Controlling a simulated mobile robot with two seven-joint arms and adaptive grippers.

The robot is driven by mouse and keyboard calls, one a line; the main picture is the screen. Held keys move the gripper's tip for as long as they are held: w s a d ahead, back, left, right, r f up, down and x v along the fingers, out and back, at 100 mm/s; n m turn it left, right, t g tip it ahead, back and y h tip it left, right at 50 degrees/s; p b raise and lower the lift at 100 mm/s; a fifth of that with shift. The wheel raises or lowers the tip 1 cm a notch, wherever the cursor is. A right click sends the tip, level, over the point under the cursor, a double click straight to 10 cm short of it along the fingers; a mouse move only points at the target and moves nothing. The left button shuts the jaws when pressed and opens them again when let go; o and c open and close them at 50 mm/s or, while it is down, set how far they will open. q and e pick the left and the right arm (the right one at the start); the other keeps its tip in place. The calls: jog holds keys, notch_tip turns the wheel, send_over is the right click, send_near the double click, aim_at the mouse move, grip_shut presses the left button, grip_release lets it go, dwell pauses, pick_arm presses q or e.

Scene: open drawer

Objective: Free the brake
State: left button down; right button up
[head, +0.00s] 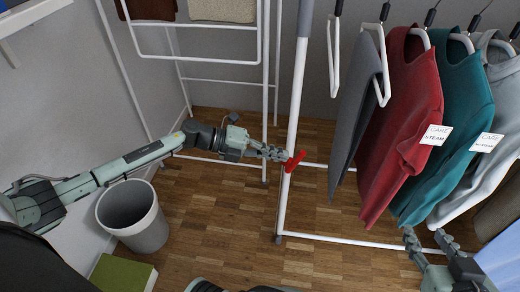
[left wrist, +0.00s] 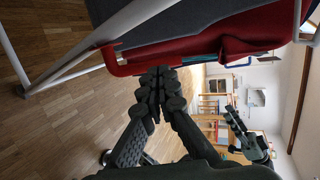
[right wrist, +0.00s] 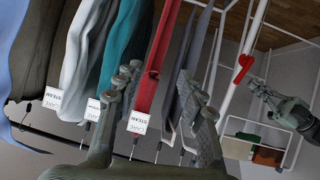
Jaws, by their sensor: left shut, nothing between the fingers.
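The brake looks to be a red lever (head: 294,161) on the white post of the clothes rack (head: 297,100). It also shows in the left wrist view (left wrist: 122,68) and the right wrist view (right wrist: 242,69). My left gripper (head: 286,155) is shut and empty, its fingertips close beside the lever; I cannot tell whether they touch it. In the left wrist view its fingers (left wrist: 158,74) are together just below the lever. My right gripper (head: 426,234) is open and empty at the lower right, below the hanging clothes, with its fingers apart in the right wrist view (right wrist: 160,75).
A red shirt (head: 405,120), a teal shirt (head: 460,110) and a grey shirt (head: 495,120) hang right of the post. A grey bin (head: 140,225) and a green box (head: 122,275) stand at left. A white drying rack (head: 210,55) stands behind. Wooden floor is clear below.

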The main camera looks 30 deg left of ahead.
pick_arm(q)
jog(key=shift+x, duration=1.05)
pick_arm(e)
jog(key=shift+w+a+r, duration=0.1)
jog(key=shift+a+r, duration=0.05)
